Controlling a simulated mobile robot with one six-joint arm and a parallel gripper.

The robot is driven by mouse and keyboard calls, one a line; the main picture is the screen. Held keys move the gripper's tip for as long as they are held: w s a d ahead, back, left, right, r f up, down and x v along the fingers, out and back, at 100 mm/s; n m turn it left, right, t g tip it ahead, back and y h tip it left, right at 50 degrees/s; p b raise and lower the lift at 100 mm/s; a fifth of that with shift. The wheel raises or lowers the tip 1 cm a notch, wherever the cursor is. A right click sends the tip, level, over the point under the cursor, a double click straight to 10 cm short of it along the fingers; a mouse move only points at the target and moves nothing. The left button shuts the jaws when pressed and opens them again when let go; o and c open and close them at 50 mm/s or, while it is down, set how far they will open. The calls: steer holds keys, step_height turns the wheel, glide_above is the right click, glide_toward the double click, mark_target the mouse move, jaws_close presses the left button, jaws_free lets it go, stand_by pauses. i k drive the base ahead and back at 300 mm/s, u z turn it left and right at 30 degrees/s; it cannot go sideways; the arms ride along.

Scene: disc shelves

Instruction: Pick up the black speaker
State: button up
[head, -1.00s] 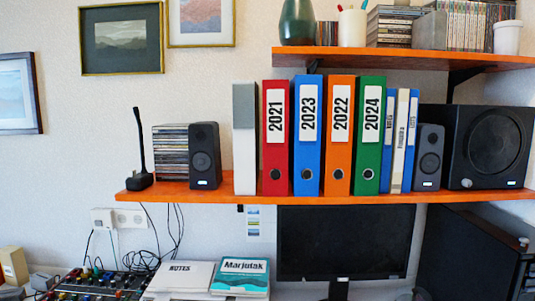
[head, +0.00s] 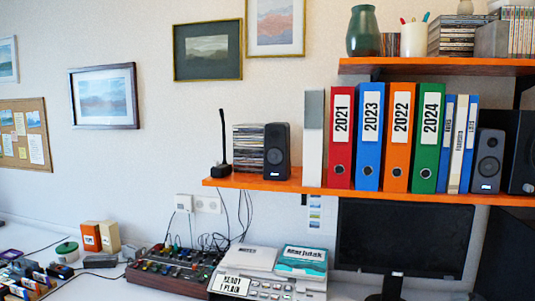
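A small black speaker (head: 277,151) stands upright near the left end of the orange lower shelf (head: 262,184), just right of a stack of discs. A second speaker, dark grey (head: 488,161), stands on the same shelf right of the binders. A larger black speaker (head: 522,150) is partly cut off at the right edge. My gripper is not in view.
A disc stack (head: 249,148) and a black microphone (head: 222,150) stand left of the small speaker. A white box file (head: 312,138) and coloured binders (head: 370,137) stand to its right. Below are a mixer (head: 175,268), books (head: 300,258) and a monitor (head: 402,240).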

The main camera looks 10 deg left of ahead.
mark_target(276, 163)
steer(key=i, duration=1)
steer(key=u, duration=0.05)
